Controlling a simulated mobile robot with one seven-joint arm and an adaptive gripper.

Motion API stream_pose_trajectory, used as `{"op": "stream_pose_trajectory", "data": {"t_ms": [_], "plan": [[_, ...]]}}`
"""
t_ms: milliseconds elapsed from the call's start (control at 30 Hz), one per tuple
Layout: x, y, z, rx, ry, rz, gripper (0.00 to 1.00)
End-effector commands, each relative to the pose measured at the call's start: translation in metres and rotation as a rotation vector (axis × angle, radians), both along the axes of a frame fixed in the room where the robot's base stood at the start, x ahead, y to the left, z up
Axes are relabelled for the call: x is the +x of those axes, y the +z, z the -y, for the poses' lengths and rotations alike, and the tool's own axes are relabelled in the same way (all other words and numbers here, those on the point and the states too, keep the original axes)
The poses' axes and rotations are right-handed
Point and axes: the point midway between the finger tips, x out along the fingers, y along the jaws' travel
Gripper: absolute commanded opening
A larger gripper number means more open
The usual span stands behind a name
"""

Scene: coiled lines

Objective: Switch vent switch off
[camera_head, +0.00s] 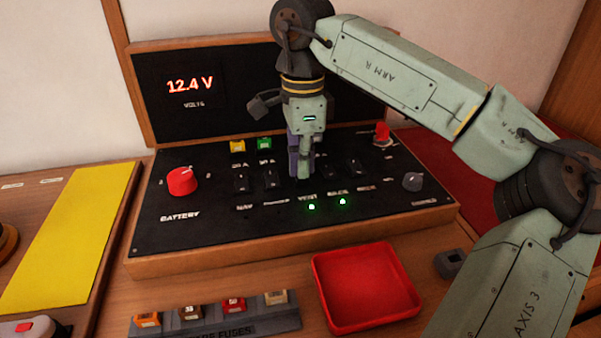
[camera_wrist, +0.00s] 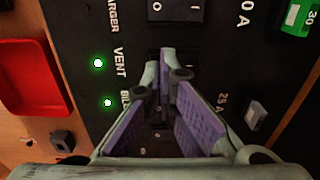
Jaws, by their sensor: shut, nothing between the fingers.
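The vent switch, in line with the VENT label (camera_wrist: 118,62), is almost wholly hidden by my fingertips in both views, so its position cannot be read. The green vent lamp (camera_head: 311,206) beside the label is lit; it also shows in the wrist view (camera_wrist: 98,63). My gripper (camera_head: 301,172) points down at the black switch panel (camera_head: 220,222), in the switch row above the VENT label. In the wrist view my gripper (camera_wrist: 161,72) has its fingertips together with nothing between them, at the vent switch. I cannot tell whether they touch it.
The green bilge lamp (camera_head: 343,201) is also lit. Other black rockers (camera_head: 271,180) flank my gripper closely. A red battery knob (camera_head: 182,181), a grey knob (camera_head: 413,181) and a red-capped switch (camera_head: 382,132) stand up from the panel. A red tray (camera_head: 362,324) lies in front.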

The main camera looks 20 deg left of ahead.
Motion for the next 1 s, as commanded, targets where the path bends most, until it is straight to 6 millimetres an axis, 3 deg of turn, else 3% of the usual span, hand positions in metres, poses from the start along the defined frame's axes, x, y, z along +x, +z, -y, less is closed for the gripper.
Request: {"op": "stream_pose_trajectory", "data": {"t_ms": [567, 1000], "plan": [[0.0, -0.007, 0.0, 0.0, 0.0, 0.0, 0.0], [0.0, 0.024, 0.0, 0.001, 0.0, 0.001, 0.0]]}}
